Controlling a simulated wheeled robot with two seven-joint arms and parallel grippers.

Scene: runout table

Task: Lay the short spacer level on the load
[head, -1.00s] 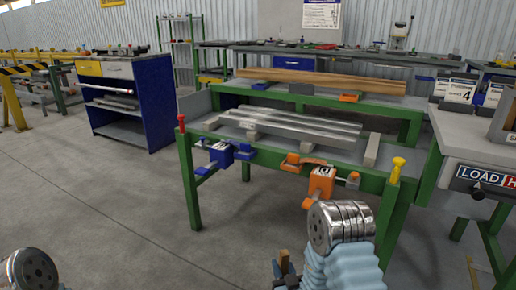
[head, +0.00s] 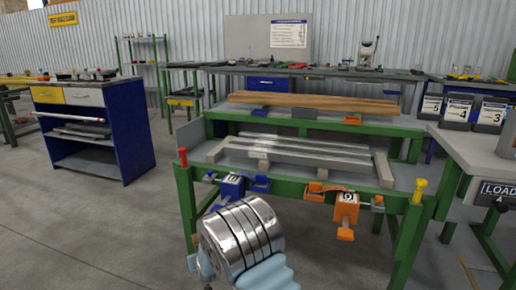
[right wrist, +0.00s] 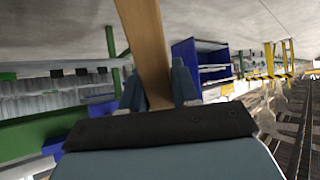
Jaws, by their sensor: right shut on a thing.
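The wooden spacer (right wrist: 145,35) is a tan-brown strip in the right wrist view, running up out of the frame. My right gripper (right wrist: 158,92) is shut on it, with a blue finger on either side. In the head view the chrome wrist of my right arm is low in the middle, and gripper and spacer are hidden there. Long grey bars (head: 300,148), which look like the load, lie side by side on the green table (head: 290,184), with small grey blocks beneath. My left gripper is out of view.
Blue (head: 231,187) and orange (head: 346,208) clamps hang on the table's front edge, between red- and yellow-capped posts. Long wooden boards (head: 315,102) lie on the rack behind. A blue cabinet (head: 105,150) stands left, a grey bench (head: 480,150) right. Floor at left is open.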

